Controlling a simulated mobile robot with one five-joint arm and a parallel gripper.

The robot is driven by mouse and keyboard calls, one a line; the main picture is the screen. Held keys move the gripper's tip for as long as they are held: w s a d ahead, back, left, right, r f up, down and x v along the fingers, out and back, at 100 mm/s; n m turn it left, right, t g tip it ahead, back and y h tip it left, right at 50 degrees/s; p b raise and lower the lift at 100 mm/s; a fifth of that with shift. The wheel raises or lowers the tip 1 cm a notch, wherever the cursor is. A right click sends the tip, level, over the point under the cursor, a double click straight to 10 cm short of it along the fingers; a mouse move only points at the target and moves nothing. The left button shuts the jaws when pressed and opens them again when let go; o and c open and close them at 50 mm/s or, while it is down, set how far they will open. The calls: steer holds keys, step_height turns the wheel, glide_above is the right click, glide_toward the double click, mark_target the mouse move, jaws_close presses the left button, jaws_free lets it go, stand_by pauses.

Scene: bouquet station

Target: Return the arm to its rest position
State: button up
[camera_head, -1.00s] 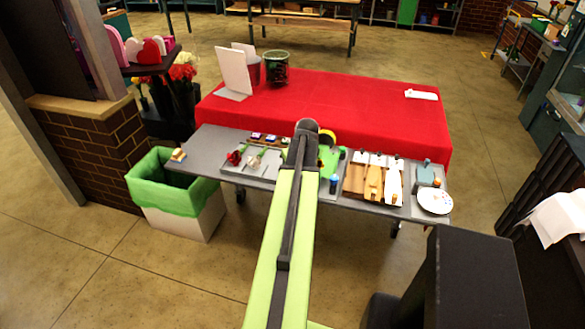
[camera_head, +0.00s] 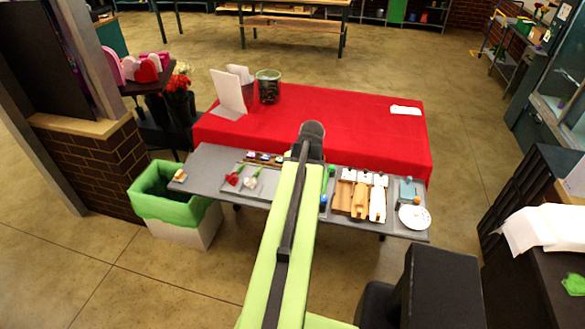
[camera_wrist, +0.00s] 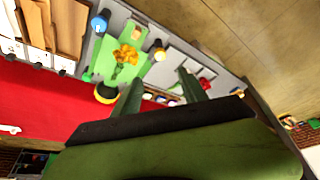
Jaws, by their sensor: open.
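My arm (camera_head: 290,225) is stretched forward over the grey work table in the head view, its dark end above the middle of the table. The jaws are hidden there behind the arm. In the wrist view my gripper (camera_wrist: 158,88) shows two dark green fingers, spread apart with nothing between them. Beyond them are a green mat (camera_wrist: 108,62) with an orange-yellow flower (camera_wrist: 126,54) on it.
The grey table (camera_head: 205,165) stands before a red-covered table (camera_head: 350,115). A green-lined bin (camera_head: 165,205) is at left, by a brick pillar (camera_head: 95,170). Wooden boards (camera_head: 352,198) and a white plate (camera_head: 414,217) lie at right. A dark counter (camera_head: 510,285) stands at far right.

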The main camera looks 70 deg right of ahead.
steer(key=shift+f, duration=0.1)
stand_by(0.3)
steer(key=w+a+f+n+y+b, duration=0.1)
steer(key=w+a+f+n+b, duration=0.1)
steer(key=w+a, duration=0.6)
steer(key=w+a+f+n+t+b, duration=0.1)
steer(key=w+a+n, duration=0.15)
steer(key=w, duration=0.85)
steer(key=w+a+f+n+y+b, duration=0.1)
steer(key=w+a+f+n+b, duration=0.1)
steer(key=w+a, duration=0.65)
steer(key=w+a+f+n+g+y+b, duration=0.15)
steer(key=w+a, duration=0.35)
steer(key=a, duration=0.5)
steer(key=w+a+f+n+b, duration=0.15)
steer(key=w+a, duration=0.35)
steer(key=a, duration=0.5)
steer(key=w+a+f+n+b, duration=0.15)
steer(key=w+a, duration=0.35)
steer(key=a, duration=0.5)
steer(key=s+a+f+m+g, duration=0.1)
steer(key=s+a, duration=0.1)
steer(key=a, duration=0.4)
steer(key=s+a+f+m+g, duration=0.1)
steer(key=s+a+g, duration=0.1)
steer(key=a, duration=0.5)
steer(key=shift+s+f+m+h+b, duration=0.15)
steer(key=shift+s+m+h+b, duration=0.25)
steer(key=shift+s, duration=0.3)
